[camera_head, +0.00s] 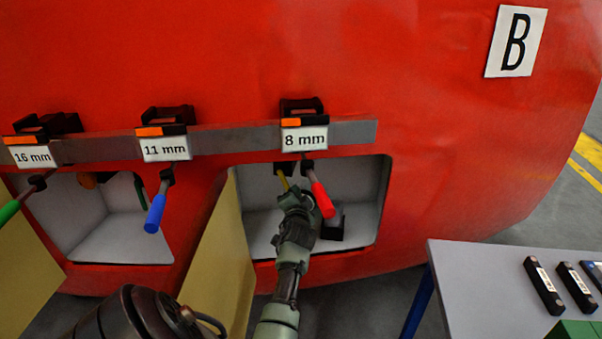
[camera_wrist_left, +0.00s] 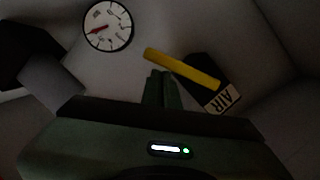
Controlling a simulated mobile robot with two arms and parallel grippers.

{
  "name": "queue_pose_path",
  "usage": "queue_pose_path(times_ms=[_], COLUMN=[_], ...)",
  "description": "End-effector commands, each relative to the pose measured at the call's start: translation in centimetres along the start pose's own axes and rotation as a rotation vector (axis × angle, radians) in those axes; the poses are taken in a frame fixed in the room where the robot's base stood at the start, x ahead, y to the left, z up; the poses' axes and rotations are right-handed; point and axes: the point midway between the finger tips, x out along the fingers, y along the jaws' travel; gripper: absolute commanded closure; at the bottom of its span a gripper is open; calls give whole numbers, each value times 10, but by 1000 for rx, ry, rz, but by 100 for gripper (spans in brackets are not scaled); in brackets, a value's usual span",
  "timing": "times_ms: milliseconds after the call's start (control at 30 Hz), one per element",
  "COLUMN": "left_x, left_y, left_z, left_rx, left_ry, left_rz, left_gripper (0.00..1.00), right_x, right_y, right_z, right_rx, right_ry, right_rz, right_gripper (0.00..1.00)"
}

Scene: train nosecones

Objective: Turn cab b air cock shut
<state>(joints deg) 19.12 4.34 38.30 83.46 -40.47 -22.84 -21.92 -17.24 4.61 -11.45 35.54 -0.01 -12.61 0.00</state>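The air cock's yellow lever (camera_head: 283,180) shows in the open compartment under the 8 mm tag, on the red nosecone marked B (camera_head: 515,42). In the left wrist view the yellow lever (camera_wrist_left: 182,68) lies slanted, its right end at a dark body with an AIR label (camera_wrist_left: 222,98). My left gripper (camera_head: 294,197) reaches into the compartment mouth, just below the lever. In the left wrist view its fingers (camera_wrist_left: 163,88) are close together, with nothing seen between them. The tips are close to the lever; I cannot tell whether they touch it. My right gripper is not in view.
A red-handled tool (camera_head: 322,199) hangs right beside my left gripper. A blue-handled tool (camera_head: 156,208) hangs farther left. An open beige door (camera_head: 222,250) stands left of the compartment. A round gauge (camera_wrist_left: 108,26) is inside. A grey table (camera_head: 480,285) stands at the lower right.

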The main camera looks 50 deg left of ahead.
Motion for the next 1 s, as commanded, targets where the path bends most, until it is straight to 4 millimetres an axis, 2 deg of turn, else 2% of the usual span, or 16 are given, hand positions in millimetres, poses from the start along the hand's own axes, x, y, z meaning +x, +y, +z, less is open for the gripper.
queue_pose_path(times_ms=[400,1000], left_x=[5,7], left_y=[1,-1], left_z=[22,29], left_rx=[-1,-2], left_ry=[-3,-4], left_rz=[2,2], left_gripper=[100,100], right_x=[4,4], right_y=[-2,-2], right_z=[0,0], right_rx=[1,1], right_ry=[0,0], right_rz=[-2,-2], right_gripper=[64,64])
